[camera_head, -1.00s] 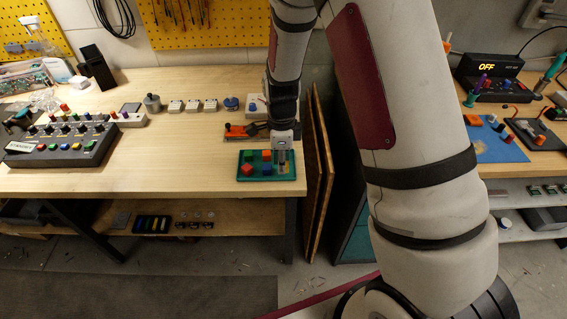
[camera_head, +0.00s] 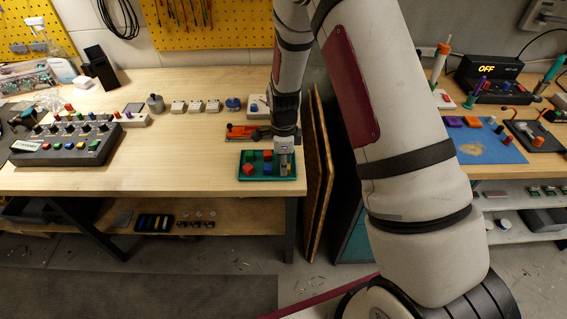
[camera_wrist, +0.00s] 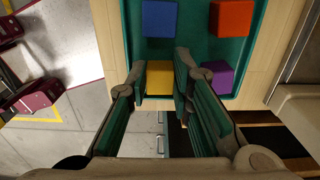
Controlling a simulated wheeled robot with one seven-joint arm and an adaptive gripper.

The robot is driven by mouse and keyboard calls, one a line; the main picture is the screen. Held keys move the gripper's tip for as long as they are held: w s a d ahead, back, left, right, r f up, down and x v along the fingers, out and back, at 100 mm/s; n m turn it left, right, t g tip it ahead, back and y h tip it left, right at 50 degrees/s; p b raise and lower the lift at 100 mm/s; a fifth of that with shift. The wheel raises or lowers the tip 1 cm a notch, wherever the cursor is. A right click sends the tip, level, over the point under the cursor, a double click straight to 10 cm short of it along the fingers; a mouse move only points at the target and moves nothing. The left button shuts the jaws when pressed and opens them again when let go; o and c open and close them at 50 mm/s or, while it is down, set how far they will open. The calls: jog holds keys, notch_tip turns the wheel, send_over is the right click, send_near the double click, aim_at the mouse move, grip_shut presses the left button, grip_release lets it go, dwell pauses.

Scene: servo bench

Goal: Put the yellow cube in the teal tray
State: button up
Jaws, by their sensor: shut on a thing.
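The yellow cube (camera_wrist: 160,78) is between the fingers of my gripper (camera_wrist: 161,88) in the wrist view, and the gripper is shut on it. The teal tray (camera_wrist: 196,48) lies under and around the cube, near its edge. Whether the cube touches the tray floor I cannot tell. In the head view my gripper (camera_head: 284,166) is over the right part of the tray (camera_head: 246,178), and the yellow cube is not clearly visible there.
The tray also holds a blue cube (camera_wrist: 159,18), an orange-red cube (camera_wrist: 231,17) and a purple cube (camera_wrist: 217,77) close to the right finger. An orange tool (camera_head: 241,131) lies behind the tray. A grey control box (camera_head: 65,146) stands on the left; the bench between is clear.

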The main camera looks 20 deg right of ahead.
jog(key=o, duration=0.7)
jog(key=shift+c, duration=0.2)
jog(key=shift+r, duration=0.1)
jog(key=s+r+n+t+b, duration=0.1)
jog(key=s+r+n, duration=0.15)
jog(key=r, duration=0.85)
jog(key=s+r+n+t+b, duration=0.1)
jog(key=s+r+n, duration=0.15)
jog(key=r, duration=0.95)
jog(key=s+r+n+t, duration=0.1)
jog(key=s+r+n, duration=0.5)
jog(key=s+n, duration=0.2)
jog(key=s+r+n+t, duration=0.2)
jog(key=s+r+n, duration=0.3)
jog(key=s+n, duration=0.3)
jog(key=shift+s+r+n+t, duration=0.3)
jog(key=shift+s+r, duration=0.05)
jog(key=shift+s, duration=1.3)
